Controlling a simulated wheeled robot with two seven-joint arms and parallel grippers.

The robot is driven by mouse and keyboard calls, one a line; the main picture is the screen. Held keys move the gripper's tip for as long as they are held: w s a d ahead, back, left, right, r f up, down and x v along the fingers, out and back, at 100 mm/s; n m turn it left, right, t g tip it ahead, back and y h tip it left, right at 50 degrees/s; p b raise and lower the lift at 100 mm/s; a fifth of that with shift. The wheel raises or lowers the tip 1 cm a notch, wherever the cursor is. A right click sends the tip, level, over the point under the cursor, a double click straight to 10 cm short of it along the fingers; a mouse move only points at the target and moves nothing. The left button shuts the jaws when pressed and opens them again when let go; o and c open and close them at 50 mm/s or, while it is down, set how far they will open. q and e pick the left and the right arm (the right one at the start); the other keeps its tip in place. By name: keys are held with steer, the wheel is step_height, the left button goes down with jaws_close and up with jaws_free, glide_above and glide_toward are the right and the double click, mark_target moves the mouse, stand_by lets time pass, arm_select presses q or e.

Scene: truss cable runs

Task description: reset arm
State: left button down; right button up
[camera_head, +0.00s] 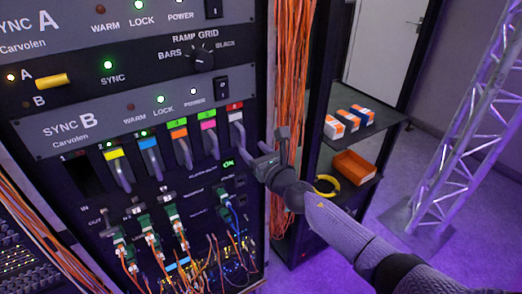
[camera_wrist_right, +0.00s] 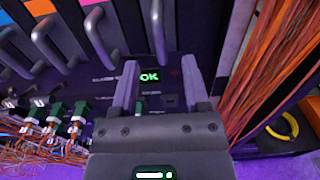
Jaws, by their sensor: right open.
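My right gripper (camera_head: 262,150) is at the end of my right arm, which comes in from the lower right. It is in front of the right side of the equipment rack (camera_head: 140,95), just right of and below the last card handle (camera_head: 238,138). In the right wrist view its two fingers (camera_wrist_right: 160,82) stand apart with nothing between them. A green OK display (camera_wrist_right: 149,76) shows behind the gap between the fingers. I cannot tell whether the fingers touch the panel. My left gripper is not in view.
Several card handles with coloured tabs and green plugs (camera_head: 143,222) with cables fill the rack front. An orange cable bundle (camera_head: 292,80) hangs beside my gripper. A shelf with an orange bin (camera_head: 354,168) and a truss (camera_head: 460,130) stand right.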

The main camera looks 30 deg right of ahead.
steer(key=s, duration=0.5)
steer(key=s+d+f+m+g+h, duration=0.1)
steer(key=s+f+m+g, duration=0.3)
steer(key=f, duration=0.5)
steer(key=s+d+f+m+g+h, duration=0.1)
steer(key=s+f+m, duration=0.3)
steer(key=f+m, duration=0.35)
steer(key=s+f+m+g+h, duration=0.1)
steer(key=s+f+m+g, duration=0.3)
steer(key=f, duration=0.5)
arm_select(q)
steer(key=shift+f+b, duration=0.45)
steer(key=shift+b, duration=0.3)
arm_select(e)
steer(key=s+a+f+m+g, duration=0.2)
steer(key=s+f+m, duration=0.3)
steer(key=s, duration=0.6)
steer(key=s+a+f+m+g, duration=0.3)
steer(key=s+f+m, duration=0.2)
steer(key=s, duration=0.6)
steer(key=s+a+f+m+g+y, duration=0.1)
steer(key=s+a+f+m+g, duration=0.1)
steer(key=s+f+m, duration=0.4)
steer(key=s+m+g, duration=0.1)
steer(key=s+m, duration=0.2)
steer(key=s, duration=0.2)
steer(key=shift+a, duration=0.4)
